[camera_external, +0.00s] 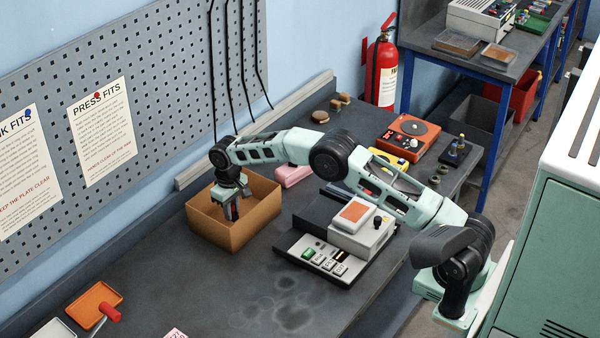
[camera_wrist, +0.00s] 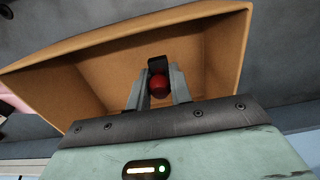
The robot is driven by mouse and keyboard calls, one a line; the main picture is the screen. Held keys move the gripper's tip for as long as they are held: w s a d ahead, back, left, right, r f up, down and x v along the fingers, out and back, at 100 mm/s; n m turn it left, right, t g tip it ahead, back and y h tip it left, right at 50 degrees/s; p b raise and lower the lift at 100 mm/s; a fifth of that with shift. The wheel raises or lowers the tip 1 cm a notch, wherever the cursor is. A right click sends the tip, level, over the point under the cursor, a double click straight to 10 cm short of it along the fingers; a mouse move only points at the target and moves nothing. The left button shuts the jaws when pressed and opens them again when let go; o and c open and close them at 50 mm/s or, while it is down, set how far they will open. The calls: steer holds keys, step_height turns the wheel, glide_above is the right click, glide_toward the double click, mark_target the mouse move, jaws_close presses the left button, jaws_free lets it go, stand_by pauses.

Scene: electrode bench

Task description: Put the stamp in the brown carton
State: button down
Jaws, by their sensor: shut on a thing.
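The brown carton (camera_external: 220,231) is an open-topped box on the dark bench, below the pegboard; it also fills much of the wrist view (camera_wrist: 215,25). My gripper (camera_external: 233,208) points down inside the carton's opening. In the wrist view my gripper (camera_wrist: 159,88) is shut on the stamp (camera_wrist: 159,85), which shows a round red part and a black part between the fingers. The carton's walls surround the stamp on the sides I can see. I cannot tell whether the stamp touches the carton's floor.
A black tray with a grey device (camera_external: 361,228) and several small blocks stands right of the carton. A pink object (camera_external: 293,176) is behind it. An orange tray (camera_external: 94,304) and red-handled roller (camera_external: 109,311) lie front left. The bench before the carton is clear.

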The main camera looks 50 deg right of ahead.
steer(key=shift+f+p, duration=0.6)
steer(key=shift+f, duration=2)
steer(key=shift+f, duration=0.2)
steer(key=c, duration=1.3)
jaws_free()
steer(key=shift+o, duration=0.2)
steer(key=shift+r, duration=0.2)
